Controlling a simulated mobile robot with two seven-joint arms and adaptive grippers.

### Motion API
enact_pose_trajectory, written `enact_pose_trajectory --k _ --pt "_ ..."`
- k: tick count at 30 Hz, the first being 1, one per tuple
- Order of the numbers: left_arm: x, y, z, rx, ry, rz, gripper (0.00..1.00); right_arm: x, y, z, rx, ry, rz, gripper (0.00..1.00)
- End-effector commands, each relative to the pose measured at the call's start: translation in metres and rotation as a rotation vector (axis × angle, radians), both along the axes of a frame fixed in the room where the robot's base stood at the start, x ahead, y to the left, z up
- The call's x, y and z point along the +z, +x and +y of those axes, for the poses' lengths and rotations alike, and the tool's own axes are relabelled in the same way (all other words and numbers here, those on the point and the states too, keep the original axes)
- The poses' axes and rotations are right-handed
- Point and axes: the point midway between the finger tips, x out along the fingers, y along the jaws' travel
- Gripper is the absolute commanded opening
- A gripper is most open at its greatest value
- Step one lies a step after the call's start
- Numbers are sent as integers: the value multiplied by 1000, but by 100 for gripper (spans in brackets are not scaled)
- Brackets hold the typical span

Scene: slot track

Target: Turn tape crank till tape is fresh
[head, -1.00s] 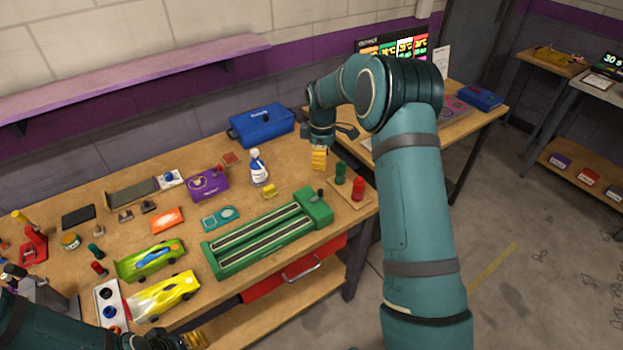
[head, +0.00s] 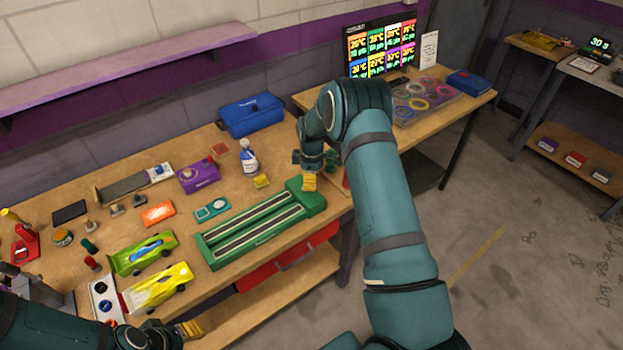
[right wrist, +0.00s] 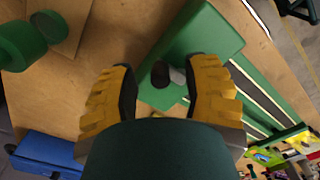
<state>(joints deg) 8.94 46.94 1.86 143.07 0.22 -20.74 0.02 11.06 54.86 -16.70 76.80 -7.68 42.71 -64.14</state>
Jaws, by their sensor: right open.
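The green tape unit (head: 225,254) lies on the workbench with two long dark strips and a taller block at its right end. In the right wrist view, the green block (right wrist: 205,45) and a dark crank knob (right wrist: 160,74) with a pale shaft show between the fingertips. My right gripper (head: 309,182) is open over that end, its yellow fingers on either side of the knob and not closed on it. It hides the crank in the head view. My left gripper (head: 190,328) is low at the front edge; its opening is unclear.
Two toy cars, one green (head: 143,253) and one yellow (head: 158,288), lie left of the unit. A spray bottle (head: 249,160) and a yellow block (head: 261,181) stand behind it. A blue case (head: 252,114) is at the back. Green cylinders (right wrist: 20,45) stand near the right gripper.

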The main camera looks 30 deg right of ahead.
Motion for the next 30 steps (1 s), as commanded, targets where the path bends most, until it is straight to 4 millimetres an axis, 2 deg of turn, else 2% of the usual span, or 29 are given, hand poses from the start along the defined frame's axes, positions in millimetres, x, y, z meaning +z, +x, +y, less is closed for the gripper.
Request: enact_pose_trajectory --k 10,14,23,30 --pt "0 0 0 0 0 0 47 -3 0 0 0 0 0 47" --pt "0 0 0 0 0 0 47 -3 0 0 0 0 0 1" --pt "-1 0 0 0 0 0 47 -2 0 0 -6 0 0 0" --pt "-7 0 0 0 1 0 47 -3 -2 0 -82 -1 -1 0"
